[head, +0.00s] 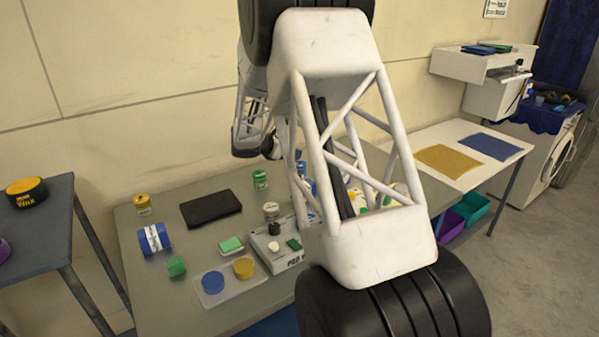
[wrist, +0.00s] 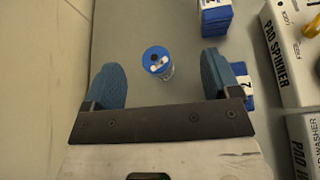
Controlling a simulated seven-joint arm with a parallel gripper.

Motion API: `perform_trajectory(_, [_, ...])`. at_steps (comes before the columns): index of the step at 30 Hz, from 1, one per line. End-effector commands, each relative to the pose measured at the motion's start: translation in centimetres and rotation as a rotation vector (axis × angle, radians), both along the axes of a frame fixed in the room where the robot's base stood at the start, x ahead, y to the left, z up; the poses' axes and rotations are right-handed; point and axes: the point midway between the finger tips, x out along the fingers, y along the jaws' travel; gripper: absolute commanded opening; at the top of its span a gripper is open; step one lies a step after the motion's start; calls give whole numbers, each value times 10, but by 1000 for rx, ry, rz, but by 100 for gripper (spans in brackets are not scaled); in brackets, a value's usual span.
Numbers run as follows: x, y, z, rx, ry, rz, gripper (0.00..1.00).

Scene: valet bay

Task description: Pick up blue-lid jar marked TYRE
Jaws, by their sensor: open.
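A jar with a blue lid (wrist: 156,54) stands on the grey bench in the wrist view. Its lid has a dark spot and white marks on top; its side label is too small to read, so I cannot confirm TYRE. My gripper (wrist: 161,68) is open, with its two blue fingers apart on the left and right of the jar in the picture. Nothing is held, and I cannot tell how far above the jar the fingers are. In the head view my arm hides the fingers and most of that part of the bench.
Blue labelled blocks (wrist: 215,20) lie right of the jar, one near my right finger. White PAD SPINNER (wrist: 292,50) and PAD WASHER boxes stand further right. In the head view, a black case (head: 210,207), a blue roll (head: 154,239) and a green-lid jar (head: 260,179) are on the bench (head: 190,310).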

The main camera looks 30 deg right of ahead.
Motion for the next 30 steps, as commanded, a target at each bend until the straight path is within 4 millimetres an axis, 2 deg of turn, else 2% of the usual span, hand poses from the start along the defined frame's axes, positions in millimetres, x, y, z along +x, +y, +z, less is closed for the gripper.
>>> perform_trajectory(3, [14,-12,-11,-33,44,31,82])
perform_trajectory(8, [23,-19,-19,-54,73,51,82])
perform_trajectory(22, [23,-19,-23,-56,76,54,82])
perform_trajectory(30, [23,-19,-50,-55,78,54,82])
